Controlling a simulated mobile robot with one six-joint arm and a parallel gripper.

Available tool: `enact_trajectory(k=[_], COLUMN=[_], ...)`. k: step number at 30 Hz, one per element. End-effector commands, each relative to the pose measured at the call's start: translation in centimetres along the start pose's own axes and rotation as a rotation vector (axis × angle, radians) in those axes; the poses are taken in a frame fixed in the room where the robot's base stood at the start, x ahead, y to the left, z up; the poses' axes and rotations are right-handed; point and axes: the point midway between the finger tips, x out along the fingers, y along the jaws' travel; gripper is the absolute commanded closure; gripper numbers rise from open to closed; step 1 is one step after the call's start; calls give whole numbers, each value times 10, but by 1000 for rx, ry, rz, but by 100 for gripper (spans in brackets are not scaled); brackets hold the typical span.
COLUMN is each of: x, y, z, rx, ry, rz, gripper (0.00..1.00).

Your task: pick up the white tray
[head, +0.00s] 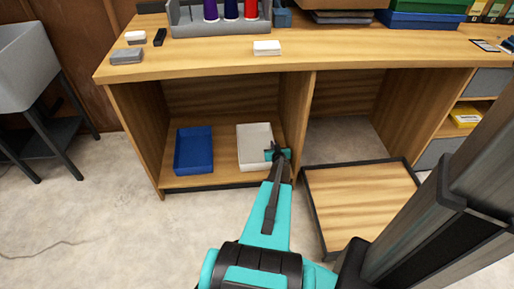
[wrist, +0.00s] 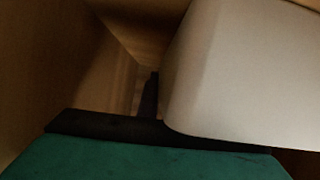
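The white tray (head: 253,136) lies on the low shelf of the left bay under the wooden workbench. It fills the right half of the wrist view (wrist: 245,75), large and close. My gripper (head: 272,150) is at the tray's right side, near its front corner, overlapping the tray's edge in the head view. One dark finger (wrist: 150,95) shows beside the tray in the wrist view; the other is hidden. I cannot tell whether the fingers are apart or closed on the tray's wall.
A blue tray (head: 194,150) lies left of the white tray on the same shelf. A bay divider (head: 297,115) stands close to the right of my gripper. A low dark-rimmed wooden platform (head: 360,200) is on the floor to the right. A grey sink (head: 25,65) stands at left.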

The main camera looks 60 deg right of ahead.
Motion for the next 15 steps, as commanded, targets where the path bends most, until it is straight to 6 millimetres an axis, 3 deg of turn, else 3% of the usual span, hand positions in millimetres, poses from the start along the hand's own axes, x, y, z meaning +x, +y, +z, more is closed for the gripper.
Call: enact_trajectory(k=[15], x=[0], y=[0], z=[0], rx=[-3], ry=[-2], rz=[1], gripper=[100])
